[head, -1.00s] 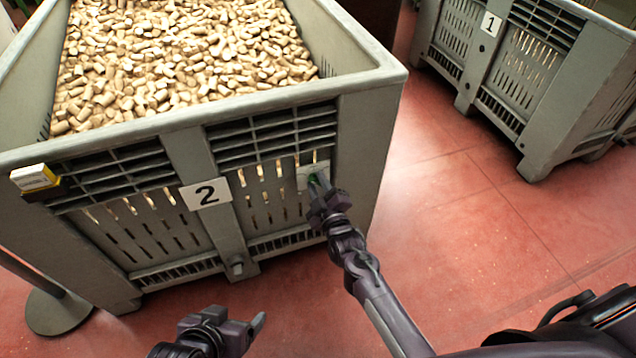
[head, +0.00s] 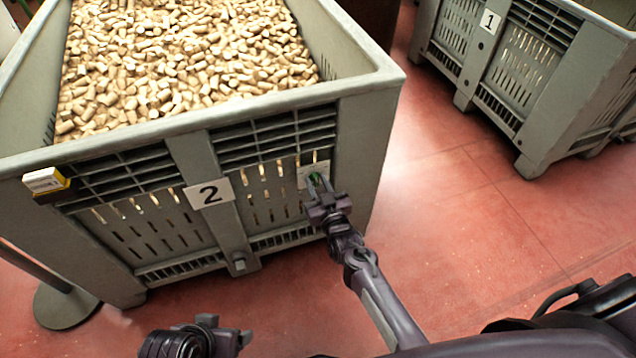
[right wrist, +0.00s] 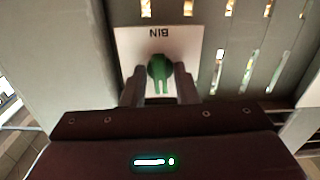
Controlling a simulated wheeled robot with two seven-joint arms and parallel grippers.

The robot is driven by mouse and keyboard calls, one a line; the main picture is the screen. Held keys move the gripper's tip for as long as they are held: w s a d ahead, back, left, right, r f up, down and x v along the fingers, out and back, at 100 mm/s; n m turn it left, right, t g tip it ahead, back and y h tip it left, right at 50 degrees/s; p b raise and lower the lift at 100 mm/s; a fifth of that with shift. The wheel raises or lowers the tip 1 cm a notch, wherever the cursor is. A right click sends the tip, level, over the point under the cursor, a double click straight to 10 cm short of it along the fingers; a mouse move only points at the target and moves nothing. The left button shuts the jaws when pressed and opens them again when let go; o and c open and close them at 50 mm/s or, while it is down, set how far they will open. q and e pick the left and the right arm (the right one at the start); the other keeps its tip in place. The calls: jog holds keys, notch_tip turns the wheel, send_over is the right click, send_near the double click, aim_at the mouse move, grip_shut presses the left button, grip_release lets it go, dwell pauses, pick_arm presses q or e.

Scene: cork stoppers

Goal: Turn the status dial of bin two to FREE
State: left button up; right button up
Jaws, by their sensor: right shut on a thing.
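Bin two is the large grey crate (head: 365,112) full of corks, with a "2" label (head: 208,193) on its front. A pale plate (head: 323,167) at the front's right side bears the small green dial (head: 314,177). My right gripper (head: 319,183) is shut on the dial, one finger on each side. The dial's setting is not readable. My left gripper (head: 243,338) is low at the bottom, away from the bin; its jaws are unclear.
A yellow-and-white block (head: 45,180) sits on bin two's left front. A post with a round dark base (head: 65,306) stands at the lower left. Bin one (head: 560,95) is at the upper right. Red floor (head: 470,220) between the bins is clear.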

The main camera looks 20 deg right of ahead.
pick_arm(q)
jog(key=shift+s+a, duration=0.1)
jog(key=shift+a, duration=0.05)
pick_arm(e)
jog(key=shift+f+m, duration=0.1)
jog(key=shift+m, duration=0.2)
jog(key=o, duration=0.7)
pick_arm(q)
jog(key=shift+s+a+r+g+y+p, duration=0.15)
jog(key=shift+s+a+g+y+p, duration=0.15)
jog(key=shift+a+p, duration=0.25)
jog(key=shift+s+a+r+g+y+p, duration=0.1)
jog(key=shift+a+g+y+p, duration=0.1)
jog(key=shift+a+g+p, duration=0.35)
pick_arm(e)
jog(key=s, duration=0.8)
jog(key=shift+d, duration=0.1)
pick_arm(q)
jog(key=shift+r, duration=0.1)
